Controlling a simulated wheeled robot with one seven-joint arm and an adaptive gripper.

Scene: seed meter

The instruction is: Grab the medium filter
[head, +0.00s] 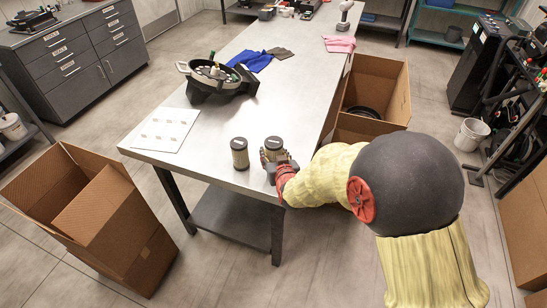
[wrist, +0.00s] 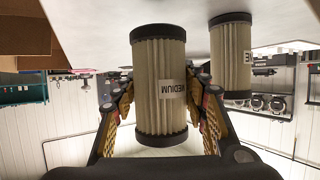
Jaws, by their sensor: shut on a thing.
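The medium filter (wrist: 158,90) is a pleated tan cylinder with black end caps and a white label reading MEDIUM, filling the middle of the wrist view. In the head view its dark top (head: 274,143) shows at the near right end of the table. My gripper (head: 273,160) is around it, and the wrist view shows the fingers (wrist: 160,112) shut on its two sides. In the head view my fingers hide much of its body. A second, similar filter (head: 240,153) stands upright beside it to the left; in the wrist view it is behind to the right (wrist: 231,60), its label only partly visible.
The metal table (head: 215,125) also bears a seed meter (head: 215,76), a white sheet (head: 166,130), and blue (head: 250,60) and pink cloths (head: 340,44). Open cardboard boxes stand left (head: 100,215) and right (head: 383,90) of the table.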

